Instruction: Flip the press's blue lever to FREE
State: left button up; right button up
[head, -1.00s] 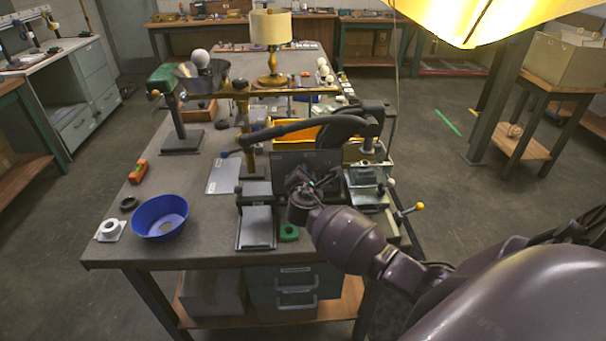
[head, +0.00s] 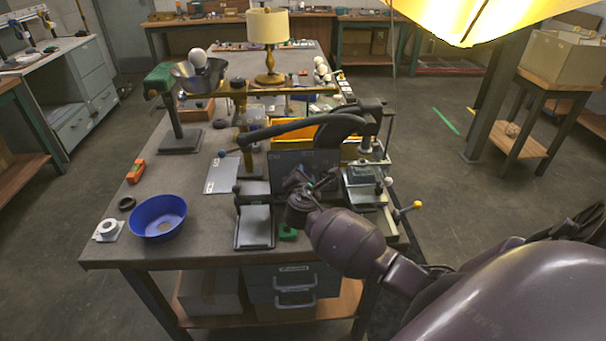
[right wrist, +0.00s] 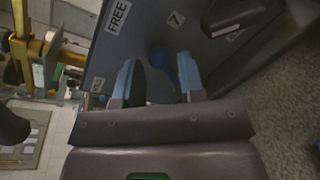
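The press's dark panel (head: 290,162) stands at the near right part of the bench. In the right wrist view the panel (right wrist: 220,62) carries a FREE label (right wrist: 117,16) at the upper left, a 7 label (right wrist: 175,19), and a partly hidden label (right wrist: 97,85) lower left. The blue lever (right wrist: 160,60) shows between my right gripper's fingers (right wrist: 157,68). The fingers are apart; I cannot tell whether either touches the lever. In the head view my right gripper (head: 302,190) is in front of the panel, its fingertips hard to make out. My left gripper is out of view.
A long black handle (head: 290,130) reaches left above the panel. A blue bowl (head: 158,217) stands at the front left. The bench top between bowl and tray is mostly clear.

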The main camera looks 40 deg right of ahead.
jog(key=v, duration=0.9)
jog(key=shift+s, duration=0.25)
jog(key=shift+a, duration=0.1)
jog(key=s+a+f+m+t+y, duration=0.2)
jog(key=s+a+f+m+y, duration=0.2)
jog(key=a+m+y, duration=0.65)
jog(key=s+d+f+m+g, duration=0.1)
jog(key=s+f+m, duration=0.3)
jog(key=s, duration=0.5)
jog(key=s+d+f+m+g, duration=0.1)
jog(key=s+f+m, duration=0.3)
jog(key=s, duration=0.6)
jog(key=shift+f+g+h, duration=0.35)
jog(key=shift+f+g, duration=0.15)
jog(key=shift+f, duration=0.3)
